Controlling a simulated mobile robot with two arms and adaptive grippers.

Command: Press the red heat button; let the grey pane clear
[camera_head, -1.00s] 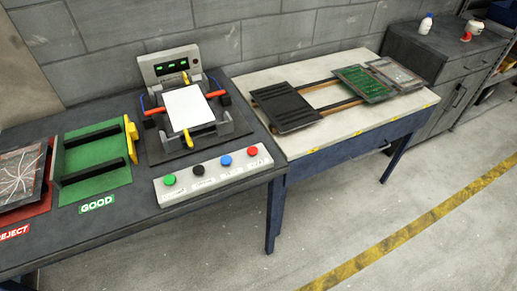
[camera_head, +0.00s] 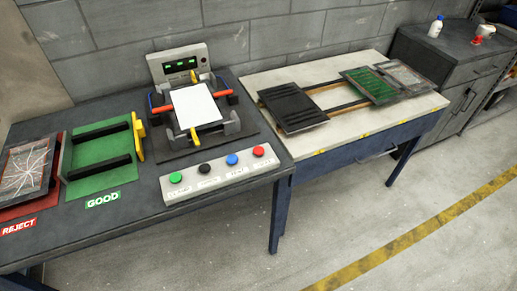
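The red button (camera_head: 258,151) is the rightmost on a pale button panel (camera_head: 220,178) at the front of the dark bench. Its label is too small to read. A plain white pane (camera_head: 195,106) lies in the clamping fixture (camera_head: 241,128) behind the panel; it looks white rather than grey. Red, blue and yellow parts of the fixture sit around the pane. A display unit (camera_head: 180,63) with green readouts stands behind it. Neither of my grippers is in view, and nothing covers the button.
Left of the fixture are a green GOOD rack (camera_head: 98,184) and a red REJECT tray (camera_head: 38,208) holding a cracked pane (camera_head: 25,172). The light table (camera_head: 375,122) at right carries a black panel (camera_head: 293,107), a green panel (camera_head: 369,86) and a grey one (camera_head: 404,76).

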